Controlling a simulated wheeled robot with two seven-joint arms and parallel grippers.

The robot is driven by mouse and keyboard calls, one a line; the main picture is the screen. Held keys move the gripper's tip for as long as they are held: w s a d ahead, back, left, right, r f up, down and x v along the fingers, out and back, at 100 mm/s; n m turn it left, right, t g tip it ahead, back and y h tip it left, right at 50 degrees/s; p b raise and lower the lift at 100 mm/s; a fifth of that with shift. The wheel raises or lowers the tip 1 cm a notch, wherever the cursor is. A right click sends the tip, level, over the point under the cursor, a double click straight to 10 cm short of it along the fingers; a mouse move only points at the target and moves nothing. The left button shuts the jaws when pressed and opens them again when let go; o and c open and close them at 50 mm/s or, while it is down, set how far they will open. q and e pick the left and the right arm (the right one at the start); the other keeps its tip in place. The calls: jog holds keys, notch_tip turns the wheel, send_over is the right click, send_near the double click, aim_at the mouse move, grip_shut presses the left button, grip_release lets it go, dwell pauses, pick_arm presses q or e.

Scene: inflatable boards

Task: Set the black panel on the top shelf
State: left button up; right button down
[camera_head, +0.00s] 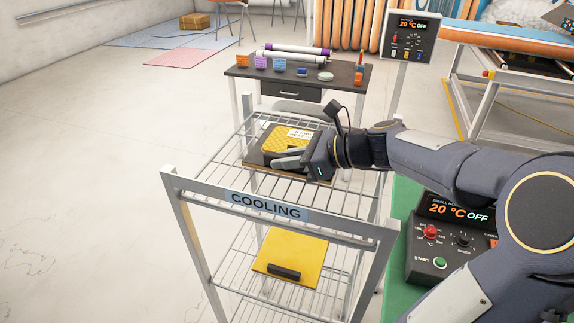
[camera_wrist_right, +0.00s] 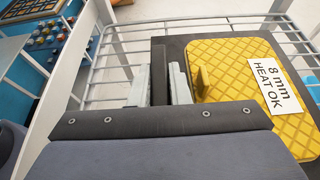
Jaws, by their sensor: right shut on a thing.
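The black panel (camera_head: 254,157) is at the top shelf (camera_head: 222,178) of the cooling rack, lying roughly flat. It carries a yellow quilted pad (camera_head: 283,136) with a white label. In the right wrist view the label reads "8 mm HEAT OK", and the panel's dark edge (camera_wrist_right: 177,47) shows beside the pad. My right gripper (camera_head: 290,158) is shut on the panel at its near side, with a dark part between the fingers (camera_wrist_right: 160,84). A brownish edge shows beneath the panel. I cannot tell whether the panel's full weight rests on the wires. My left gripper is not in view.
A yellow panel with a black handle (camera_head: 290,258) lies on the lower shelf. The rack's "COOLING" front bar (camera_head: 265,205) stands before the top shelf. A control box (camera_head: 450,240) is at right. A dark table (camera_head: 340,80) with small items stands behind.

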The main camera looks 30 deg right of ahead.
jog(key=shift+f, duration=0.95)
jog(key=shift+f, duration=0.15)
jog(key=c, duration=1.4)
grip_release()
jog(key=shift+o, duration=0.2)
